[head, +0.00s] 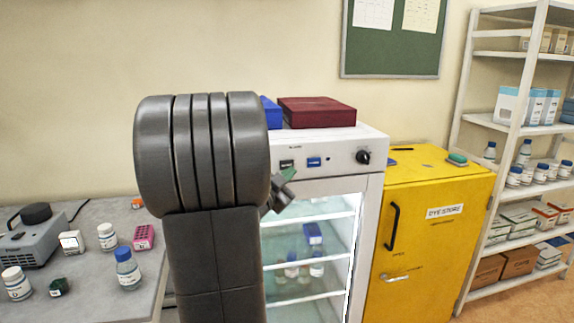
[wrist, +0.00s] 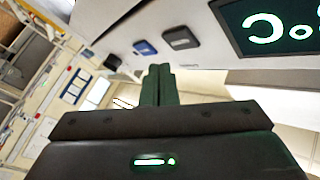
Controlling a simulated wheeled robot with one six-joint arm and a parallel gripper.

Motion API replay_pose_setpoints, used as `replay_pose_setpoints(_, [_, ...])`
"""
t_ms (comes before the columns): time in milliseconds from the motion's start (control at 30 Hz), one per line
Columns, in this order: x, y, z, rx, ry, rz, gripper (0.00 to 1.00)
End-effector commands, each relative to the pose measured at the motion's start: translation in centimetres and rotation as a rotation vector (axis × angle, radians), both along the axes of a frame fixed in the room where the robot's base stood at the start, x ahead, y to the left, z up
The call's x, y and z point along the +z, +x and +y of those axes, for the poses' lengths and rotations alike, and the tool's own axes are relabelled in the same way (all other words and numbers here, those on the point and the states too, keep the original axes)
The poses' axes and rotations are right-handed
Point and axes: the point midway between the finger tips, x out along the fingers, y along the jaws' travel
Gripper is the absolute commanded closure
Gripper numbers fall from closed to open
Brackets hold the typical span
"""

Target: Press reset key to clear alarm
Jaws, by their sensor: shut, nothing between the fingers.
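The white glass-door cabinet has a control panel (head: 338,156) along its top front. A dark key (head: 287,163) and a blue key (head: 314,162) sit side by side on it; their lettering is too small to read. In the wrist view the blue key (wrist: 145,48) and dark key (wrist: 181,38) lie beyond my fingertips, beside a dark display (wrist: 275,27) with green characters. My arm hides that display in the head view. My gripper (head: 289,174) is shut and empty, just below the dark key; its closed fingers (wrist: 159,70) show a gap to the keys.
A black knob (head: 363,157) is right of the keys. A dark red box (head: 316,112) and a blue box (head: 271,112) stand on the cabinet. A yellow cabinet (head: 435,225) adjoins it on the right. A grey bench (head: 95,285) with bottles is at left.

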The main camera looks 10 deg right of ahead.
Motion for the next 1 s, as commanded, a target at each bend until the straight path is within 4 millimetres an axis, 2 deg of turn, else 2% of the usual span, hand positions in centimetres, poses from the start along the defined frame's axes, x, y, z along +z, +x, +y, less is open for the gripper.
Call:
replay_pose_setpoints(233, [0.0,1.5,0.0,-0.001,0.0,0.0,1.0])
replay_pose_setpoints(1000, [-0.1,1.5,0.0,-0.001,0.0,0.001,1.0])
